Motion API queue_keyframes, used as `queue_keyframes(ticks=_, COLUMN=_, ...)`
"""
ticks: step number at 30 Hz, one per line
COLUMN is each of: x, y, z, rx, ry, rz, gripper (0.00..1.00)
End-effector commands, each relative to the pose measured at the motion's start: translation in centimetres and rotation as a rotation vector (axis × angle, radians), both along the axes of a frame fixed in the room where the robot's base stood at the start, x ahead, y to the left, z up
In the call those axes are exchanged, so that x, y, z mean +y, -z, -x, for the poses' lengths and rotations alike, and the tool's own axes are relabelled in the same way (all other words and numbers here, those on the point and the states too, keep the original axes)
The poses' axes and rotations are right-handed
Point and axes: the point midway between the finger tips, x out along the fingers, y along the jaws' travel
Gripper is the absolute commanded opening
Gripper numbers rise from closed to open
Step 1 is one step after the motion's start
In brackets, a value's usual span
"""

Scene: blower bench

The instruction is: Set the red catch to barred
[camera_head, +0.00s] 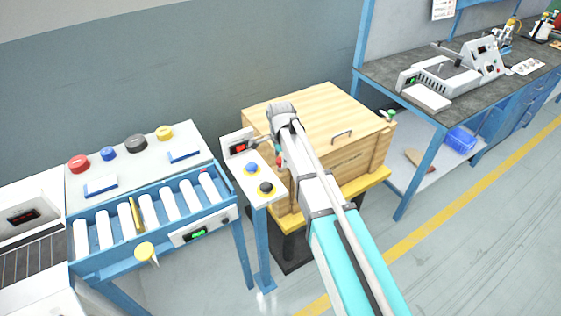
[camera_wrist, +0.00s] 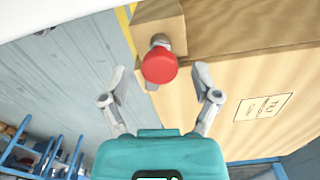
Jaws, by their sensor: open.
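The red catch (camera_wrist: 159,66) shows in the wrist view as a round red knob on a short metal stem, fixed to a wooden block at the edge of the wooden crate (camera_wrist: 230,70). My gripper (camera_wrist: 158,82) is open, with one finger on each side of the knob and visible gaps between. In the head view my gripper (camera_head: 264,140) is at the left side of the crate (camera_head: 310,110), and only a bit of the red catch (camera_head: 279,161) shows beside my arm. Whether the catch is set to barred cannot be read.
A post panel (camera_head: 250,165) with a red display and blue and black buttons stands close left of the crate. A blue roller bench (camera_head: 150,215) is further left. A green knob (camera_head: 390,115) is on the crate's right side. A workbench (camera_head: 430,110) stands at right.

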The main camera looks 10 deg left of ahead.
Motion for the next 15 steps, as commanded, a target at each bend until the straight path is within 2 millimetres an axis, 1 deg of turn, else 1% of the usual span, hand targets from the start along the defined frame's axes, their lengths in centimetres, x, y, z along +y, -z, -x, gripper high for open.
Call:
queue_keyframes(ticks=11, x=0.00, y=0.14, z=0.00, rx=0.000, ry=0.000, rz=0.000, gripper=0.80)
queue_keyframes(ticks=14, x=0.00, y=0.15, z=0.00, rx=0.000, ry=0.000, rz=0.000, gripper=0.63)
queue_keyframes(ticks=15, x=0.00, y=0.15, z=0.00, rx=0.000, ry=0.000, rz=0.000, gripper=0.56)
